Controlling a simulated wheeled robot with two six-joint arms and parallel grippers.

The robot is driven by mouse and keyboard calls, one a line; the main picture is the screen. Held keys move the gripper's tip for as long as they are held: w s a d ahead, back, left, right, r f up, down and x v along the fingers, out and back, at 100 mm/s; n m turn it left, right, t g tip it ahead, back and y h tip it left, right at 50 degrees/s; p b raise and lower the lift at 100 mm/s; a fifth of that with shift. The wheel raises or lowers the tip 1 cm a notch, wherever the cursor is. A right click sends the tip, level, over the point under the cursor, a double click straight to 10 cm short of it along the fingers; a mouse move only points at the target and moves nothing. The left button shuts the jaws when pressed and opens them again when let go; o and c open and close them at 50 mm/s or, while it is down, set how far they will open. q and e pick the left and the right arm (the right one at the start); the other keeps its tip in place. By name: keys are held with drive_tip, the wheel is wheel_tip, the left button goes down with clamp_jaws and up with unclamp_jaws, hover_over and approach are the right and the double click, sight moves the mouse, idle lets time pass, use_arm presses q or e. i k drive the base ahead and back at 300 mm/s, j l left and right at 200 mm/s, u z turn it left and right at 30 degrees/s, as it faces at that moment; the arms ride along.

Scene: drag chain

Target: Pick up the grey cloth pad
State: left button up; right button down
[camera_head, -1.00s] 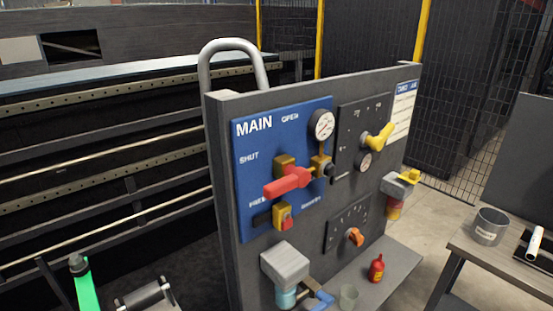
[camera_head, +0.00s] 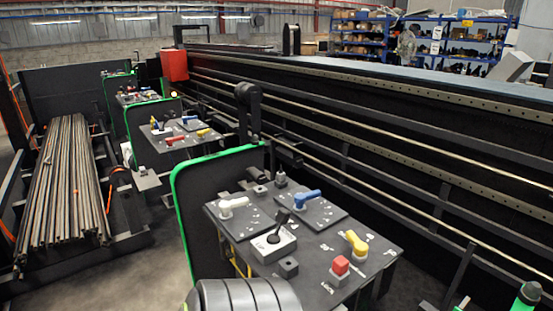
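I see no grey cloth pad in the current head view. Neither of my grippers shows in it. A dark control panel (camera_head: 318,249) stands in the lower middle, with a white lever (camera_head: 232,204), a blue lever (camera_head: 306,197), a yellow lever (camera_head: 356,241), a red block (camera_head: 340,266) and a black-handled switch box (camera_head: 274,243) on it.
A green-edged black plate (camera_head: 213,197) stands left of the panel. A black ribbed object (camera_head: 246,296) fills the bottom edge. Long rods (camera_head: 66,180) lie in a rack at left. A long dark machine bed (camera_head: 400,117) runs along the right. Blue shelves (camera_head: 475,40) stand behind. Bare floor (camera_head: 150,262) shows at lower left.

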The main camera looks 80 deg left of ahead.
sight(143, 172)
drive_tip(key=k+u, duration=0.35)
drive_tip(key=k+j+u, duration=0.1)
drive_tip(key=u, duration=2.15)
drive_tip(key=i+j+u, duration=0.3)
drive_tip(key=i, duration=0.25)
drive_tip(key=i+u, duration=0.35)
drive_tip(key=i, duration=0.2)
drive_tip(key=i+z, duration=0.1)
drive_tip(key=z, duration=0.25)
drive_tip(key=i+j+z, duration=0.8)
drive_tip(key=i+j, duration=0.15)
drive_tip(key=j, duration=0.15)
